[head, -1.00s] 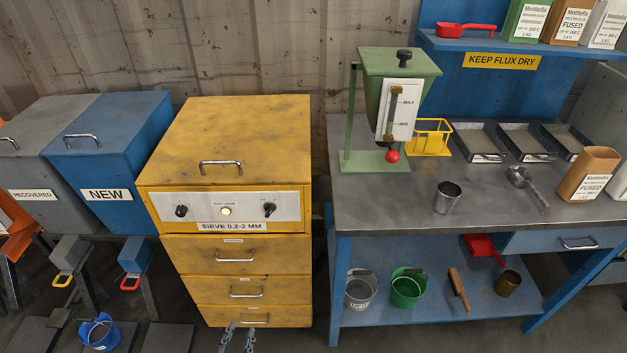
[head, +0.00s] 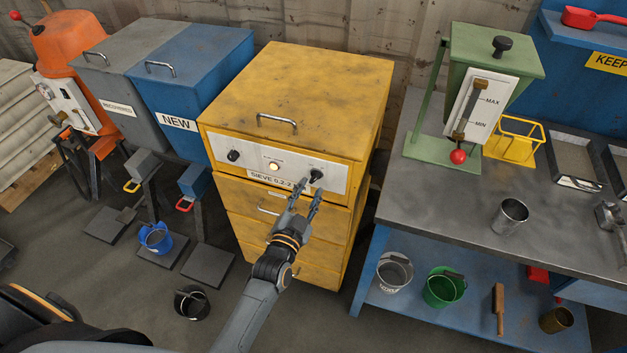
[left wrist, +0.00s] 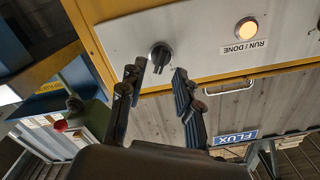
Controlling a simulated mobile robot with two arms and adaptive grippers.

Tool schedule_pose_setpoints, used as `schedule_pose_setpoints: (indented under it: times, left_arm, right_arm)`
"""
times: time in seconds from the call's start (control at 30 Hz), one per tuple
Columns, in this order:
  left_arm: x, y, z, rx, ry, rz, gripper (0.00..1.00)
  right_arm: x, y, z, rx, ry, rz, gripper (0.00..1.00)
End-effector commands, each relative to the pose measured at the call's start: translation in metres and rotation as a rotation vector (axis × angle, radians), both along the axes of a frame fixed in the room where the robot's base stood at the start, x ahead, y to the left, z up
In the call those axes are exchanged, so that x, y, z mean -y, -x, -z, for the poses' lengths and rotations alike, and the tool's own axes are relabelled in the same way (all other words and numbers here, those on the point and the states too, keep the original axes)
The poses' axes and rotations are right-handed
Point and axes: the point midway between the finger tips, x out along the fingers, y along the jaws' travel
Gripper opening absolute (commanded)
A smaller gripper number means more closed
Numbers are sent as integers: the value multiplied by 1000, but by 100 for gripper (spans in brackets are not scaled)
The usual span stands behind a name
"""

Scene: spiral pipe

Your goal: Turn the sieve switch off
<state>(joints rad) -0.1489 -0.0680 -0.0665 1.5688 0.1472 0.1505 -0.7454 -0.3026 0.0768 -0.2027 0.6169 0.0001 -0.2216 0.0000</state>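The yellow sieve cabinet (head: 300,90) has a pale control panel (head: 295,171) on its upper front. The right-hand black rotary knob (head: 316,174) sits on the panel; it also shows in the left wrist view (left wrist: 160,56), its pointer slightly tilted. A second knob (head: 233,155) is at the panel's left. Between them the RUN / DONE lamp (head: 273,166) glows; it is also lit in the left wrist view (left wrist: 246,30). My left gripper (head: 305,194) is open and empty, just in front of and below the right knob, with apparent space between. My right gripper is not in view.
The workbench (head: 430,195) with the green dispenser (head: 494,75) stands to the right. Blue NEW (head: 190,80) and grey RECOVERED (head: 115,85) bins stand left. A black bucket (head: 191,302) is on the floor before the cabinet.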

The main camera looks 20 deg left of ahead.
Motion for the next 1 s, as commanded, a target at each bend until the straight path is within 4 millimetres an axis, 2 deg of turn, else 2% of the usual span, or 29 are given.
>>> schedule_pose_setpoints:
  times: [0.1, 0.23, 0.6, 0.67, 0.77, 0.8, 1.0]
  left_arm:
    - [1, -19, -1, 0, -1, 0, 33]
    - [1, -30, 0, 0, -1, 0, 33]
    - [1, -35, 1, -1, -1, 0, 33]
    - [1, -35, 0, -1, -1, 0, 23]
    - [1, -35, 0, -1, -1, 0, 2]
    - [1, -35, 0, -1, -1, 0, 0]
    - [1, -35, 0, -1, 11, 1, 0]
  right_arm:
    - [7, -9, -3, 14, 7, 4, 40]
    - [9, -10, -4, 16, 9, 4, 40]
    - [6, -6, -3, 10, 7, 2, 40]
    - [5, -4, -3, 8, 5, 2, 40]
    - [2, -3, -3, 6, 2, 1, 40]
    - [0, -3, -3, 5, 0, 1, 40]
    - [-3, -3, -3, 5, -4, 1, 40]
